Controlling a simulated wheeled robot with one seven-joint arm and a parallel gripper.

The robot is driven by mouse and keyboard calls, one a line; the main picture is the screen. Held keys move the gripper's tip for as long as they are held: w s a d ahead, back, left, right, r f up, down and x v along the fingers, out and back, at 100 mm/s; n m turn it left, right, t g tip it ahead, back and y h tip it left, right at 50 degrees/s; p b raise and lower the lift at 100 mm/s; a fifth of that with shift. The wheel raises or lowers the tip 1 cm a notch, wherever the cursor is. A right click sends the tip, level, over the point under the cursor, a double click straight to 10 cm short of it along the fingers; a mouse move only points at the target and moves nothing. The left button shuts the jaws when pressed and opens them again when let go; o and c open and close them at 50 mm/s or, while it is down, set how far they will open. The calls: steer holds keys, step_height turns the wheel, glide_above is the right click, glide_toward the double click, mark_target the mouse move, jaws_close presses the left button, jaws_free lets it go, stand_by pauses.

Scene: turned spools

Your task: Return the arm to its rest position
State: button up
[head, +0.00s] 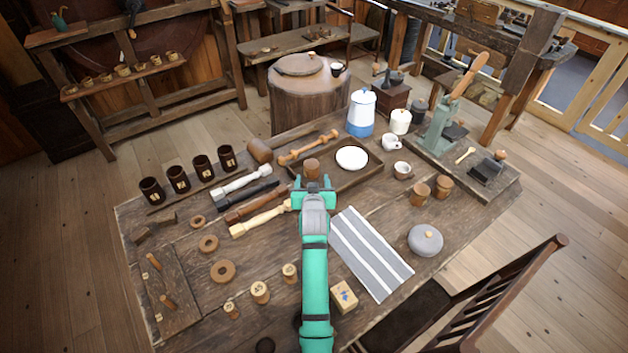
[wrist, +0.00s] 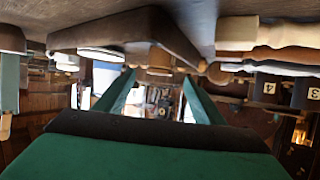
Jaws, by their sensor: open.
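My gripper (head: 314,190) is open and low over the wooden table (head: 290,234), at the end of my outstretched green arm. Its two green fingers also show apart in the wrist view (wrist: 158,85), with nothing held between them. A small brown turned spool (head: 312,168) stands just beyond the fingertips, at the near left part of a dark wooden tray (head: 345,183). The wrist view looks upside down; there a brown spool (wrist: 160,58) appears past the fingertips beside the tray (wrist: 125,30). Whether a finger touches the spool, I cannot tell.
A white plate (head: 352,158) lies on the tray. Turned spindles (head: 262,219) lie left of my gripper. Small spools (head: 260,292) and a box (head: 344,297) flank my arm.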

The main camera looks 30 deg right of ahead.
steer(key=shift+s+a+r, duration=0.15)
steer(key=shift+s+r, duration=0.05)
steer(key=shift+s, duration=0.25)
